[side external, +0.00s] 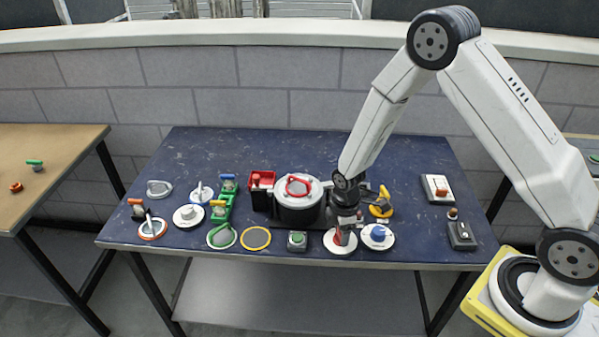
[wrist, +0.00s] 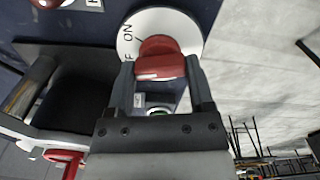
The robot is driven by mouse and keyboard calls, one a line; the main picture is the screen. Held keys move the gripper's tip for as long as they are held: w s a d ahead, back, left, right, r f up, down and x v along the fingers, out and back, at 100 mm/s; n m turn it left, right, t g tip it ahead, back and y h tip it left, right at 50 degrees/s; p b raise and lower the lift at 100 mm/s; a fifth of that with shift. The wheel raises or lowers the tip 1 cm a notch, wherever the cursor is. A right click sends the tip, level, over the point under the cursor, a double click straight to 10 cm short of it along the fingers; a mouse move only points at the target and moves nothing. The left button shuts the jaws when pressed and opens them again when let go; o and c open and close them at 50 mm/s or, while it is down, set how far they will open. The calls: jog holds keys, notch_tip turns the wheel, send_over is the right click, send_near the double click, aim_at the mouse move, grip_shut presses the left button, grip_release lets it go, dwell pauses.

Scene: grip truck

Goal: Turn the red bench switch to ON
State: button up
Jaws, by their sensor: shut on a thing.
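The red bench switch is a red knob (wrist: 160,66) on a round white dial plate (wrist: 178,22). In the wrist view the dial shows the letters ON and, beside them, an F partly cut off by the knob. In the side external view the white dial (side external: 339,249) lies near the front edge of the blue bench, right of centre. My gripper (wrist: 161,82) is shut on the red knob, one finger on each side. It also shows in the side external view (side external: 344,234), pointing down over the dial. Which mark the knob points at is hard to tell.
A white dial with a blue knob (side external: 378,235) stands close on the right. A black pot-like housing with a red ring (side external: 298,194) is behind left. A small box with a green button (side external: 297,241) is to the left.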

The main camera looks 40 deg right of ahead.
jog(key=m, duration=0.8)
jog(key=shift+m, duration=0.4)
jog(key=o, duration=1.2)
jog(key=shift+o, duration=0.2)
jog(key=shift+r, duration=0.15)
jog(key=shift+r, duration=3.8)
